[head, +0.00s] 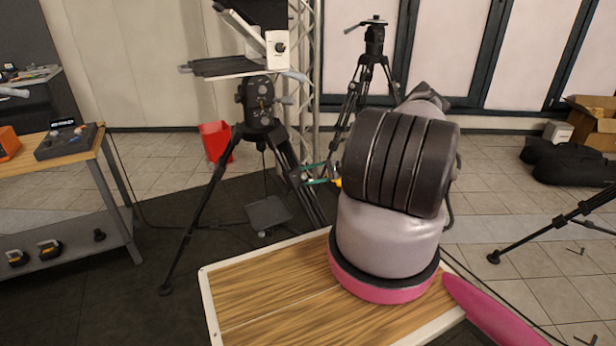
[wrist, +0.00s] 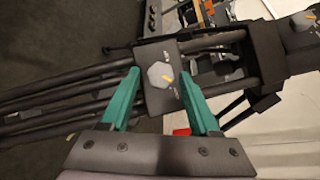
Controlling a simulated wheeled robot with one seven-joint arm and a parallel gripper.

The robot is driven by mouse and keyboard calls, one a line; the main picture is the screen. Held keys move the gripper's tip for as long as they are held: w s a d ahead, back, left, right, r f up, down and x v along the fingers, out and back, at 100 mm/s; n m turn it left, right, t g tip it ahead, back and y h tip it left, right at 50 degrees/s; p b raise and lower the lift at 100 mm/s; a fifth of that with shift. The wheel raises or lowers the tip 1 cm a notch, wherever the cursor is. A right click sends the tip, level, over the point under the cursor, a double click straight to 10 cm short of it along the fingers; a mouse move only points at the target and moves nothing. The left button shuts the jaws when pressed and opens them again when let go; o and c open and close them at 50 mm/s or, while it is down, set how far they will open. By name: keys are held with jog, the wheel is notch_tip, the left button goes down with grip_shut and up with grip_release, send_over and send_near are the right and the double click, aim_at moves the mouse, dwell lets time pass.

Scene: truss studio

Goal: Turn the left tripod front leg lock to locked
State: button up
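The left tripod (head: 258,112) stands on the dark mat with its legs spread, a monitor rig above it. In the wrist view, its front leg lock is a grey hexagonal knob (wrist: 158,75) with a short orange mark, on a dark block (wrist: 150,53) across the leg tubes. The mark points toward the lower right; the small labels on the block are unreadable. My gripper (wrist: 159,73) is open, its teal fingers on either side of the knob with a gap at each side. In the head view, my gripper (head: 304,175) is small beside the front leg, partly hidden by my arm.
A wood-topped table (head: 270,295) fills the lower middle. A workbench (head: 75,160) stands at left, a red bin (head: 215,140) behind the tripod. A second tripod (head: 372,60) stands further back. A pedal-like plate (head: 268,213) lies between the left tripod's legs.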

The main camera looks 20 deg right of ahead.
dwell(0.3)
jog(key=v, duration=1)
jog(key=shift+d, duration=0.35)
jog(key=shift+s+r, duration=0.1)
jog(key=shift+r, duration=0.05)
